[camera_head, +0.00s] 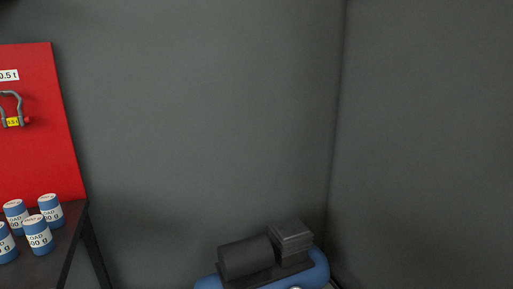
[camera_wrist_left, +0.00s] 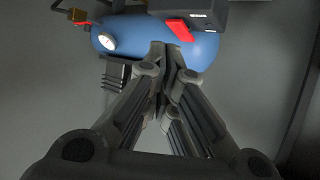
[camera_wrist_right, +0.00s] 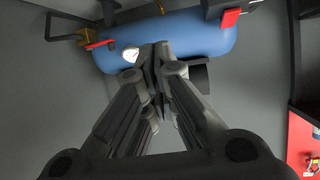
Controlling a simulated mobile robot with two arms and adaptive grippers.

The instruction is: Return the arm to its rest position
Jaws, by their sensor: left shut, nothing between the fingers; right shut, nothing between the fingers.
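My left gripper (camera_wrist_left: 165,58) is in the left wrist view, its fingertips together and nothing between them. My right gripper (camera_wrist_right: 156,60) is in the right wrist view, also with its fingertips together and empty. Neither gripper shows in the head view. Beyond both grippers is a blue compressor tank with a round white gauge; the tank (camera_wrist_left: 206,50) lies past the left fingertips and the tank (camera_wrist_right: 195,35) lies past the right fingertips. I cannot tell how far the fingertips are from it.
In the head view the compressor (camera_head: 245,258) stands low by the room corner. At left is a dark table (camera_head: 62,240) with several blue-and-white load cans (camera_head: 38,235). A red panel (camera_head: 45,150) with a shackle (camera_head: 12,108) stands behind. The grey wall between is bare.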

